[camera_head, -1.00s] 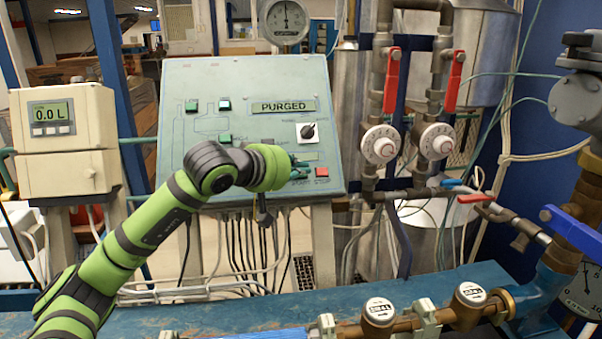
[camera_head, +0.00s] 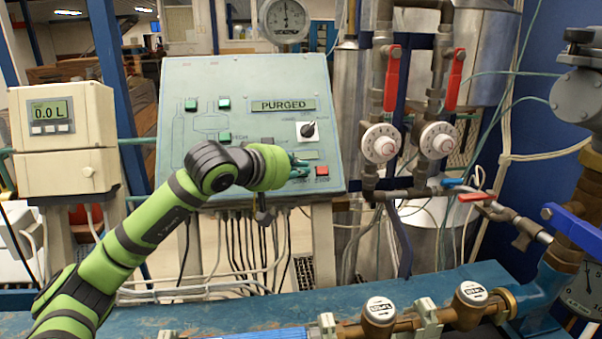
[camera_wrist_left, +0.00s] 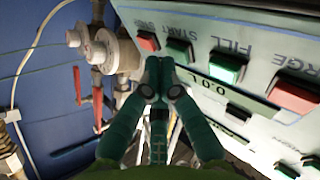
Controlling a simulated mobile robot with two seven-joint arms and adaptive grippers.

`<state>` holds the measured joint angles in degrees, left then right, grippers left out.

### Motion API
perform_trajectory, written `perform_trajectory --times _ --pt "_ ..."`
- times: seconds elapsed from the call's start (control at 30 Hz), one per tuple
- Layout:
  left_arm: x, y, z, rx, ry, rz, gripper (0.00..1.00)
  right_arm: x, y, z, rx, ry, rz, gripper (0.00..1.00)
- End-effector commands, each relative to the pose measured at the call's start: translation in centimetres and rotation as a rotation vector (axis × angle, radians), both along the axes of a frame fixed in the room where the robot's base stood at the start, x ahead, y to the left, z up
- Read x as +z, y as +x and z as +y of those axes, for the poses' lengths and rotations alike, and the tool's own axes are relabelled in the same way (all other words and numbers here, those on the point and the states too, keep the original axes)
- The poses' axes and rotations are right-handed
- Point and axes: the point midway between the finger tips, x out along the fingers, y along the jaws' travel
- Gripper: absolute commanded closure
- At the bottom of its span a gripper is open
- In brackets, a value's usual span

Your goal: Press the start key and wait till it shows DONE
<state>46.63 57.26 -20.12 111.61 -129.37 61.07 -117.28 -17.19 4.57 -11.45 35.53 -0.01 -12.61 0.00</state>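My left gripper (camera_head: 300,163) is in front of the panel's lower right and covers the start key there. In the left wrist view the start key (camera_wrist_left: 180,51) is green and sits beside the red stop key (camera_wrist_left: 148,42). The gripper tips (camera_wrist_left: 160,63) are together, empty and close to the start key; I cannot tell whether they touch it. The red stop key (camera_head: 322,171) also shows in the head view. My right gripper is out of view.
In the left wrist view, a lit green FILL key (camera_wrist_left: 228,67) and a red PURGE key (camera_wrist_left: 294,93) are nearby. Red-handled valves (camera_head: 391,80) stand right of the panel. Brass meters (camera_head: 379,312) line the blue bench (camera_head: 230,308).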

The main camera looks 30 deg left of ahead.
Motion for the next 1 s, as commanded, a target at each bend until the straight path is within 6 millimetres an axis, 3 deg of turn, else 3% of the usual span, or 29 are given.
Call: perform_trajectory --times 1.0 --pt "-0.55 0.48 0.38 0.000 -0.001 0.002 1.00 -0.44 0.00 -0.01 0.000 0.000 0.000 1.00"
